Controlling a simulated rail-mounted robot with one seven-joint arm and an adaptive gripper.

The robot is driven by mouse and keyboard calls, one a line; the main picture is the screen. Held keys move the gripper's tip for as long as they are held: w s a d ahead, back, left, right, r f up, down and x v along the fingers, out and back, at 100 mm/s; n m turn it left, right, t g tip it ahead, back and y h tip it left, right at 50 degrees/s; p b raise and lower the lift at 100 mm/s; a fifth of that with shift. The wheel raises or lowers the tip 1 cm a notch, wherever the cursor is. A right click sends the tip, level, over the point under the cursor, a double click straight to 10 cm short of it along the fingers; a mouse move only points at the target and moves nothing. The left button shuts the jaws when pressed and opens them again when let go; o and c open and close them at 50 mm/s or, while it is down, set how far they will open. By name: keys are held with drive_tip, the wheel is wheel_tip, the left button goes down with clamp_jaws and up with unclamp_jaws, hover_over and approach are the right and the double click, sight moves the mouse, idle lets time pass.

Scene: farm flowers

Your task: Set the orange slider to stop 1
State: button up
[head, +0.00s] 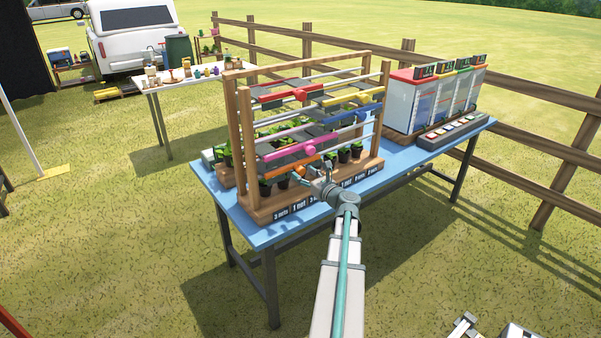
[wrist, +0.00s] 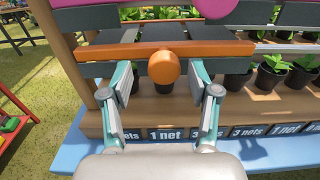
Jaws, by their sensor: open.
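The orange slider (wrist: 112,52) is a flat bar with a round orange knob (wrist: 164,69), low on the left of the wooden rack (head: 244,140). In the head view the orange slider (head: 262,173) is partly hidden by my gripper (head: 301,177). In the wrist view my gripper (wrist: 162,78) is open, with one finger on each side of the knob. I cannot tell whether either finger touches it. The knob appears above the "1 net" label (wrist: 166,134) on the rack's front edge. No stop numbers are readable.
Pink (head: 284,150), blue (head: 350,116), yellow (head: 350,100) and red (head: 285,92) sliders sit higher on the rack. Potted plants (wrist: 272,74) stand behind and right of the gripper. A cabinet with display screens (head: 432,98) stands at the right of the blue table (head: 260,237).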

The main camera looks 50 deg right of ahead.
drive_tip(key=v, duration=0.9)
